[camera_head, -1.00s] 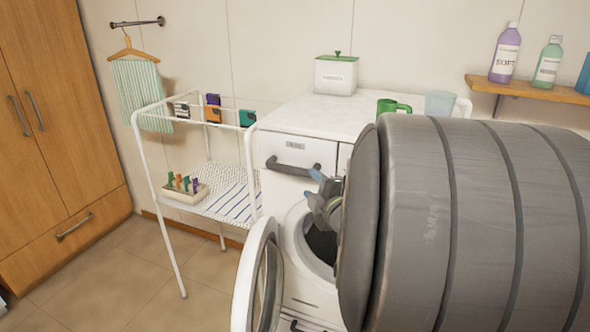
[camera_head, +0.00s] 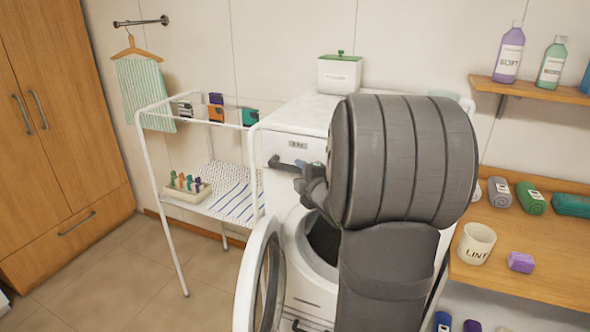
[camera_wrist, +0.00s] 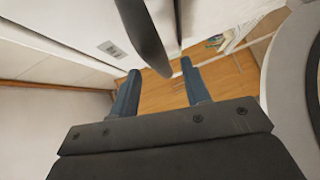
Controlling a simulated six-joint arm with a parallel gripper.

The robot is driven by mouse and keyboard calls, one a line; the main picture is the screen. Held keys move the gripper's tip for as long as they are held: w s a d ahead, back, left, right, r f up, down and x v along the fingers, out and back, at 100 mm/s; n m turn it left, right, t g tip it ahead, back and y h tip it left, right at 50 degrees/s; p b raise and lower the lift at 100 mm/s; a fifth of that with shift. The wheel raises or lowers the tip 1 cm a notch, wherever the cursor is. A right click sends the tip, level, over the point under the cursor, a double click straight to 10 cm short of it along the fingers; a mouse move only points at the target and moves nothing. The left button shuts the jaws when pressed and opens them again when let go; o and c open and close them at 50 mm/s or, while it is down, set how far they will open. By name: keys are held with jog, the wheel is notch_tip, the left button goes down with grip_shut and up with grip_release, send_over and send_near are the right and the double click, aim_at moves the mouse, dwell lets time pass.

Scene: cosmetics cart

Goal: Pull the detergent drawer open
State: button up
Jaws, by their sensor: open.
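The detergent drawer (camera_head: 276,147) is at the top left of the white washing machine's front and looks flush with it. Its dark bar handle (camera_head: 282,163) crosses the drawer front; its right end is covered by my gripper. My gripper (camera_head: 302,166) is at the handle's right end in the head view, partly hidden by my arm. In the wrist view my gripper (camera_wrist: 160,70) is open, with blue fingers apart. The dark handle (camera_wrist: 148,40) reaches into the gap between the fingertips there. I cannot tell whether they touch it.
The round washer door (camera_head: 258,275) stands open below the drawer, left of the drum opening. A white drying rack (camera_head: 155,190) stands close on the left. A wooden shelf (camera_head: 530,255) with a mug and soap is on the right. Floor before the wardrobe is clear.

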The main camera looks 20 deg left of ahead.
aim_at(297, 171)
jog(key=shift+x, duration=2.3)
grip_shut()
